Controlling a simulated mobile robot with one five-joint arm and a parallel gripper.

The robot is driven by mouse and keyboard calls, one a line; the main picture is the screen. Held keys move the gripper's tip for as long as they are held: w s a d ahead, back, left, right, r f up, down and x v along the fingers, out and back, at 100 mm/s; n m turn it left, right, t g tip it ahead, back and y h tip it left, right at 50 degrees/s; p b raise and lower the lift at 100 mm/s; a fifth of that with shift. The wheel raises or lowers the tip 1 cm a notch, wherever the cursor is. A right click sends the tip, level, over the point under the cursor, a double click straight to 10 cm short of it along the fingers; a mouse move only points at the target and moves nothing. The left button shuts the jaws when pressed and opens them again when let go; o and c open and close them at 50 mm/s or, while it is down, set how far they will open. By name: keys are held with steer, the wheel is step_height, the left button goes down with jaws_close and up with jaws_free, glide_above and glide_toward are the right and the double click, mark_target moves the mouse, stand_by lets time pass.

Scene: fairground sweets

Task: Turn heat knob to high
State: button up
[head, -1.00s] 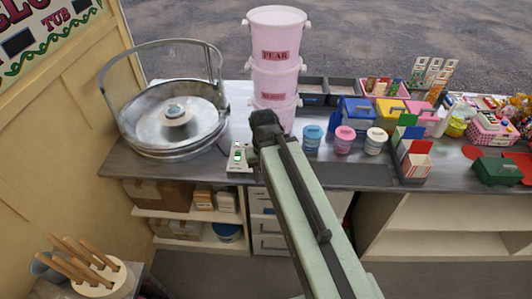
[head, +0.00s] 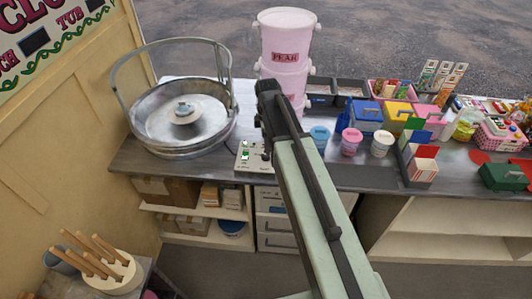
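A small pale control box (head: 246,163) stands at the front edge of the counter, right of the round metal candy-floss pan (head: 181,123). It carries green-lit switches on its left part. A dark knob (head: 265,154) shows at its right side, partly hidden by my arm, so its setting cannot be read. My gripper (head: 267,88) is at the end of the pale green arm, above and beyond the box in the picture. Its fingers are dark and seen from behind, so I cannot tell whether they are open or shut.
Stacked pink tubs (head: 285,55) stand behind my gripper. Small blue, pink and white pots (head: 351,141) stand to its right, with coloured boxes (head: 397,113) beyond. Wooden sticks (head: 95,255) stand in a holder at lower left.

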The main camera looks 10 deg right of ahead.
mark_target(266, 155)
steer(key=f+b, duration=0.3)
steer(key=f, duration=0.1)
steer(key=f+b, duration=0.4)
steer(key=shift+w+b, duration=0.2)
steer(key=shift+b, duration=0.1)
steer(key=shift+r, duration=0.15)
jaws_close()
